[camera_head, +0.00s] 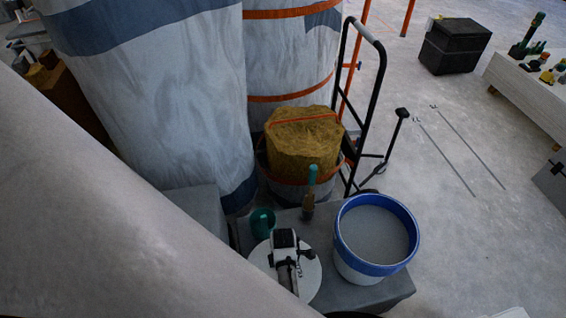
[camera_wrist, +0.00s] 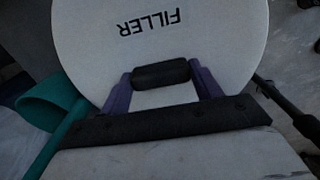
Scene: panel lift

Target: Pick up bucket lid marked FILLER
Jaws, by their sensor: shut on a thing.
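The white round lid (camera_wrist: 215,35) fills the top of the wrist view, with FILLER printed upside down on it. My gripper (camera_wrist: 161,80) is shut on the lid's short black handle (camera_wrist: 161,73), one purple finger at each end. In the head view the lid (camera_head: 311,279) is at the bottom centre, over the grey box top, with my gripper (camera_head: 288,260) above its middle. I cannot tell whether the lid touches the box. A white bucket with a blue rim (camera_head: 347,262) stands open just right of the lid, full of grey material.
A teal cup (camera_head: 262,222) and a teal-handled tool (camera_head: 309,196) stand close behind the lid on the grey box (camera_head: 385,292). Large wrapped rolls (camera_head: 160,90) and a black hand truck (camera_head: 346,100) stand behind.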

